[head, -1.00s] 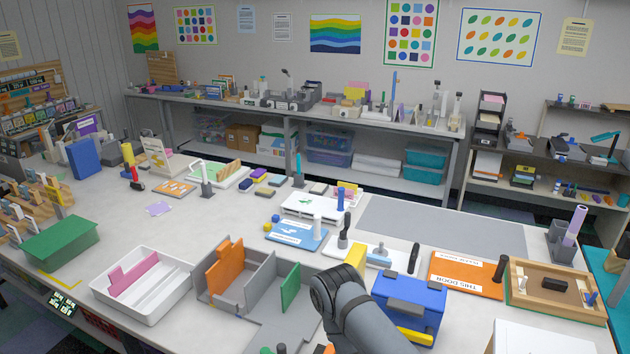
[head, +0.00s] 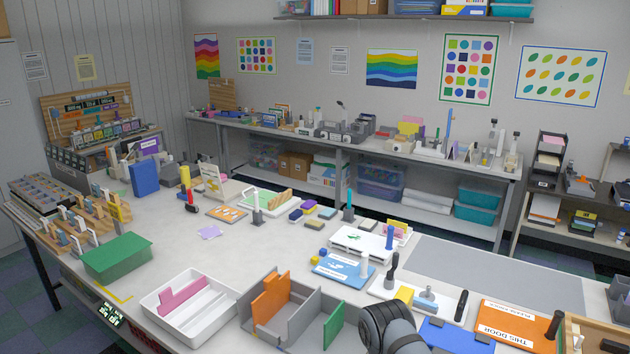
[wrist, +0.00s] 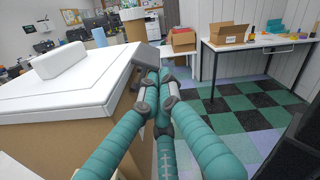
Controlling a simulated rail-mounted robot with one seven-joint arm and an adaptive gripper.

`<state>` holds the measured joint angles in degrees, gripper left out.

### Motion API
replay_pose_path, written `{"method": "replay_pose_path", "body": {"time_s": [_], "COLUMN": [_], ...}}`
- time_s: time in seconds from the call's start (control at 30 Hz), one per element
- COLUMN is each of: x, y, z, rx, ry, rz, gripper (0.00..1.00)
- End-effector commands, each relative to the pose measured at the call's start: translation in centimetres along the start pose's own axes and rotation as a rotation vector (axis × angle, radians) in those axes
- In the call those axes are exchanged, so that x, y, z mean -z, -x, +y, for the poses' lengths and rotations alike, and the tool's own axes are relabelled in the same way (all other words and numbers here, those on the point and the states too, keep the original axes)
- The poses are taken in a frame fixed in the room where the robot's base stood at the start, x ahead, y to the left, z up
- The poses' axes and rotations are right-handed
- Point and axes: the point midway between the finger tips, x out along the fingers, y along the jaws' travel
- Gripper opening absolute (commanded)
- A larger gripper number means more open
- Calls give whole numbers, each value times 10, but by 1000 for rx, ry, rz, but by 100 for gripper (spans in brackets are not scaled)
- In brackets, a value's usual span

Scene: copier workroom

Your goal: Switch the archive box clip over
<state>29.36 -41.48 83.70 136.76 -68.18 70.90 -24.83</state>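In the wrist view a large brown box with a white lid (wrist: 55,85) fills the left side. I take it for the archive box. A grey piece (wrist: 147,54) sits at the lid's far right corner and may be the clip. My gripper (wrist: 158,72) has teal fingers with grey joints. Its fingertips are drawn together beside the box's right edge, just in front of the grey piece. I cannot tell whether they touch it, and nothing shows held between them. The head view shows neither the box nor the fingertips, only my dark grey arm at the bottom.
A white table with an open carton (wrist: 230,35) stands beyond, past open checkered floor. The head view shows a crowded workbench with a white tray (head: 187,315), grey divider bin (head: 300,318), green box (head: 117,258) and orange board (head: 510,325).

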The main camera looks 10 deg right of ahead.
Motion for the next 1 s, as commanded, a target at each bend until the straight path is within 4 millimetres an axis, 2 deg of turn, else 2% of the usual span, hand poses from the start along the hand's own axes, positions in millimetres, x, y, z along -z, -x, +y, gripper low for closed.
{"method": "replay_pose_path", "body": {"time_s": [0.3, 0.47, 1.0], "x": [-12, -12, -10], "y": [-1, 3, 49], "z": [-6, -6, -2], "rx": [14, 15, 6], "ry": [-4, -5, -4], "rz": [-5, -8, -3], "gripper": [0, 0, 0]}}
